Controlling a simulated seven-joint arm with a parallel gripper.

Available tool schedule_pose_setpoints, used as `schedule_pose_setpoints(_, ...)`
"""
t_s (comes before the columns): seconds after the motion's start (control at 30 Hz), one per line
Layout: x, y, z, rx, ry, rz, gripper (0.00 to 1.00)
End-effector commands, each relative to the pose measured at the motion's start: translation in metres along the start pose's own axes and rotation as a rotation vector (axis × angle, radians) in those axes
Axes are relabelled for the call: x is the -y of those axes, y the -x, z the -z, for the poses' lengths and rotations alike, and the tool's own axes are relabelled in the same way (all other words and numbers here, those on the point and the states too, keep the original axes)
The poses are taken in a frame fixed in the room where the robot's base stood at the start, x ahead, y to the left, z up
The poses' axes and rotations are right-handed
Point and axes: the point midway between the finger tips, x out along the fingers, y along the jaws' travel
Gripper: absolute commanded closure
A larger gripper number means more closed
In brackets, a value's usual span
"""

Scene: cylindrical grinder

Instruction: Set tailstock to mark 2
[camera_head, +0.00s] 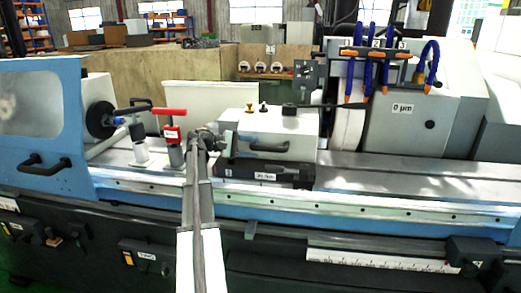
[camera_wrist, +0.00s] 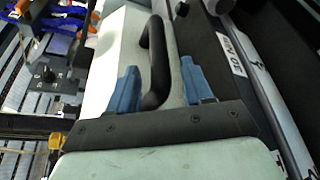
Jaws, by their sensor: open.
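The tailstock (camera_head: 300,135) is a pale grey block on the machine bed, right of the middle in the head view. A black bar handle (camera_head: 268,148) is on its front face. The handle also shows in the wrist view (camera_wrist: 155,62), lying between the two blue fingers of my gripper (camera_wrist: 158,70). The fingers are open, one on each side of the handle, with a gap visible at least on the right. Whether they touch it I cannot tell. In the head view my gripper (camera_head: 224,138) is at the tailstock's left end. I cannot make out mark 2.
A label (camera_head: 265,177) sits on the dark base under the tailstock. A red-handled clamp (camera_head: 174,128) stands left of my gripper. The grinding wheel housing (camera_head: 400,115) with blue hoses is at the right. The bed (camera_head: 420,182) right of the tailstock is clear.

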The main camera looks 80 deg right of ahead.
Motion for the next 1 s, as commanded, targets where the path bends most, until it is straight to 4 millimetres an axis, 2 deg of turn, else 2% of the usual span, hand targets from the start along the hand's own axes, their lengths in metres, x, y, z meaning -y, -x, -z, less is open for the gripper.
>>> schedule_pose_setpoints(0.1,0.000,-0.018,-0.001,0.001,0.000,0.001,0.49)
schedule_pose_setpoints(0.3,0.000,-0.034,0.000,0.000,0.000,-0.001,0.49)
schedule_pose_setpoints(0.7,0.000,-0.039,0.000,-0.001,0.000,-0.001,0.49)
schedule_pose_setpoints(1.0,0.000,-0.039,0.000,-0.001,0.000,-0.001,0.77)
